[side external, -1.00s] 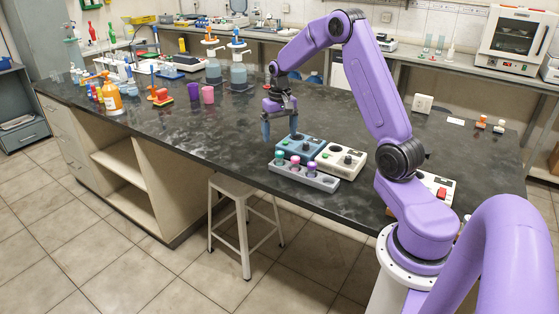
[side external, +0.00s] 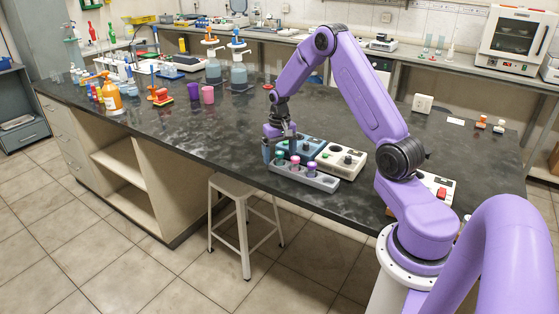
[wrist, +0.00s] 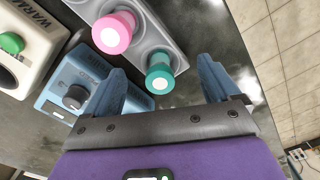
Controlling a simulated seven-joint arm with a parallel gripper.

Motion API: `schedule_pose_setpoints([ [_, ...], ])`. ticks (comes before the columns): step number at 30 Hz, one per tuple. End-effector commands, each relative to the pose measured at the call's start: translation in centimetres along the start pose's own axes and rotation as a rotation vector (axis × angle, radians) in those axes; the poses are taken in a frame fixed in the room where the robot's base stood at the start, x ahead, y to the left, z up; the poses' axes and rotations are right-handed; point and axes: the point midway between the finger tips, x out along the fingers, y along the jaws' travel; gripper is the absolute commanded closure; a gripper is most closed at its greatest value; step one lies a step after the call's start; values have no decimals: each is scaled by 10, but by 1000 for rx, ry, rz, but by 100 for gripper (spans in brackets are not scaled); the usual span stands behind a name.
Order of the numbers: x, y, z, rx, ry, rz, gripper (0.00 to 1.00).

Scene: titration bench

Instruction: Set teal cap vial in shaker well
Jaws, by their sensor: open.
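The teal cap vial (side external: 279,155) stands in the left end of a grey rack (side external: 322,184), beside a pink-capped vial (side external: 295,160) and a purple-capped vial (side external: 311,166). In the wrist view the teal cap (wrist: 159,74) lies between the open blue fingers of my gripper (wrist: 163,68), with a gap on both sides. In the side view my gripper (side external: 280,154) is low over the rack's left end. Behind the rack are a blue unit (side external: 313,143) with a dark knob and a cream unit (side external: 350,167). I cannot tell which is the shaker.
The pink cap (wrist: 113,33) is close to the left finger in the wrist view. The blue unit (wrist: 85,68) also lies near that finger. Open dark benchtop (side external: 200,125) lies left of the rack. The bench's front edge is close by.

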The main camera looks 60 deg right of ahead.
Motion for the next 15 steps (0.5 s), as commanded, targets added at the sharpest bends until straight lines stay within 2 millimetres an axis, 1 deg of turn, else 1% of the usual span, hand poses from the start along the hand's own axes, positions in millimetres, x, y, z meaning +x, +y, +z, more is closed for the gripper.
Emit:
schedule_pose_setpoints([
  [4,0,0,0,0,0,0,11],
  [5,0,0,0,0,0,0,17],
  [6,0,0,0,0,0,0,30],
  [8,0,0,0,0,0,0,50],
  [9,0,0,0,0,0,0,63],
  [11,0,0,0,0,0,0,82],
  [12,0,0,0,0,0,0,88],
  [15,0,0,0,0,0,0,88],
])
